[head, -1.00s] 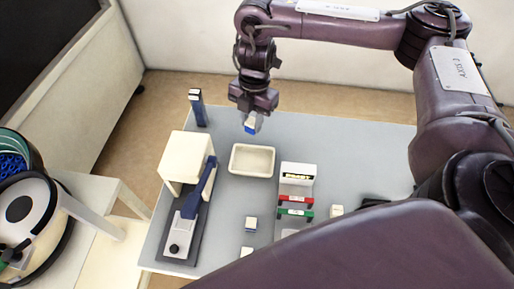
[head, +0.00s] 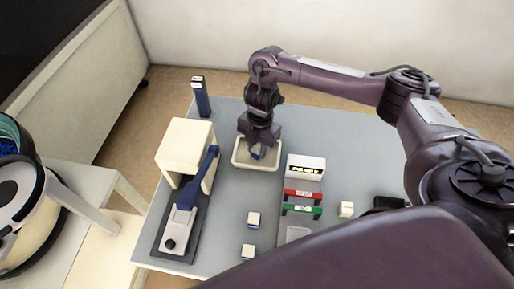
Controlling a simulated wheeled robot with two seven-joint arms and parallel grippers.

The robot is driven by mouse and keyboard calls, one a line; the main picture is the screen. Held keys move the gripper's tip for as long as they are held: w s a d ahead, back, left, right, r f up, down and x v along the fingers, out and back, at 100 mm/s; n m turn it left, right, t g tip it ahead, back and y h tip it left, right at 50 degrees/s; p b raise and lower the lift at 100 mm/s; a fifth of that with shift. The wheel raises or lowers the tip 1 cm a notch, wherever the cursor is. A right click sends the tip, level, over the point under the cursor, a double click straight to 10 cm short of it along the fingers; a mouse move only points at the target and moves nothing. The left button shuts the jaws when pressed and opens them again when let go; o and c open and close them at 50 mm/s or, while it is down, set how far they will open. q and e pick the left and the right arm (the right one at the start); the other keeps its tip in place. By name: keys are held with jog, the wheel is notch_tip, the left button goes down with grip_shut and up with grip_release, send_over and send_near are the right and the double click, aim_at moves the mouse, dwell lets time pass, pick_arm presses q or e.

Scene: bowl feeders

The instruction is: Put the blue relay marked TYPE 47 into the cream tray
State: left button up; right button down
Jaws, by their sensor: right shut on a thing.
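The cream tray (head: 240,163) lies on the grey table in the head view, behind the middle. My right gripper (head: 257,150) points down over the tray and is shut on a small blue relay (head: 257,154) with a pale face. The relay is low, within the tray's outline; whether it touches the tray floor I cannot tell. Its marking is too small to read. My left gripper is not in view.
A cream block-shaped housing with a blue lever press (head: 184,205) stands left of the tray. A blue post (head: 201,98) stands behind it. A rack with red and green bars (head: 303,195) is right. Small pale-topped blocks (head: 254,219) lie in front.

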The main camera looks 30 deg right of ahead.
jog(key=c, duration=1.1)
grip_release()
jog(key=shift+f, duration=0.1)
jog(key=shift+c, duration=0.2)
notch_tip(320, 180, up, 12)
jog(key=d+p, duration=0.1)
jog(key=p, duration=0.3)
jog(key=shift+w, duration=0.35)
